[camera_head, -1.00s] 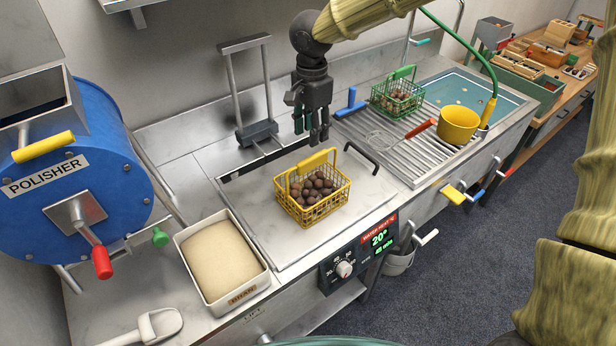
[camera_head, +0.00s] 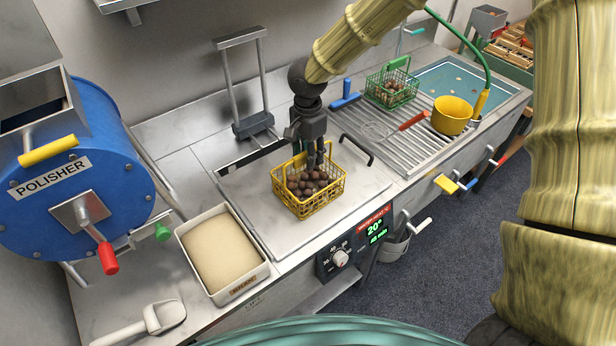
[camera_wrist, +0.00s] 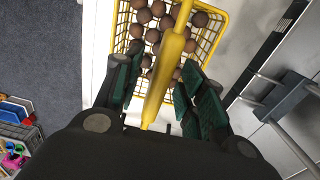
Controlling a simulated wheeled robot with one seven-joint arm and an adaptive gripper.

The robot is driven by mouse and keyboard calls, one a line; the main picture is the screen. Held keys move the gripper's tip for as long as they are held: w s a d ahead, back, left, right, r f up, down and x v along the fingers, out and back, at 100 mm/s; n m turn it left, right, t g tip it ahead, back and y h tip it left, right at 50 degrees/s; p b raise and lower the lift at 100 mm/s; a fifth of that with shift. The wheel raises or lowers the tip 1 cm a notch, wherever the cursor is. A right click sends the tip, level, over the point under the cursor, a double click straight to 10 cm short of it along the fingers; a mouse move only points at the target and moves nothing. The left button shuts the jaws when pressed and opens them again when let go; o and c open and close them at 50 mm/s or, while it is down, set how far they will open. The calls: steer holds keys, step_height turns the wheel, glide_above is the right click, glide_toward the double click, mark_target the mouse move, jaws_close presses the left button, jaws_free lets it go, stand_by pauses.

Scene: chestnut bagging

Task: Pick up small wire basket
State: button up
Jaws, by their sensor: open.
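The small wire basket (camera_head: 318,199) is yellow and holds several brown chestnuts (camera_head: 304,182). It stands upright on the flat metal lid in the middle of the counter. My gripper (camera_head: 319,160) is pointing down at the basket's raised handle. In the wrist view the open fingers (camera_wrist: 158,95) lie on either side of the yellow handle (camera_wrist: 172,62), with gaps between them and it. The basket (camera_wrist: 208,38) and chestnuts (camera_wrist: 150,32) show beyond the fingers. In the head view my gripper hides part of the handle.
A green wire basket (camera_head: 391,88) with chestnuts stands on the ribbed drainer, near a yellow pot (camera_head: 452,115) and a red-handled strainer (camera_head: 413,121). A bran tray (camera_head: 264,268) and the blue polisher (camera_head: 75,185) are left.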

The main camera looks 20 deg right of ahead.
steer(key=shift+d+f, duration=0.1)
steer(key=shift+f, duration=0.4)
jaws_close()
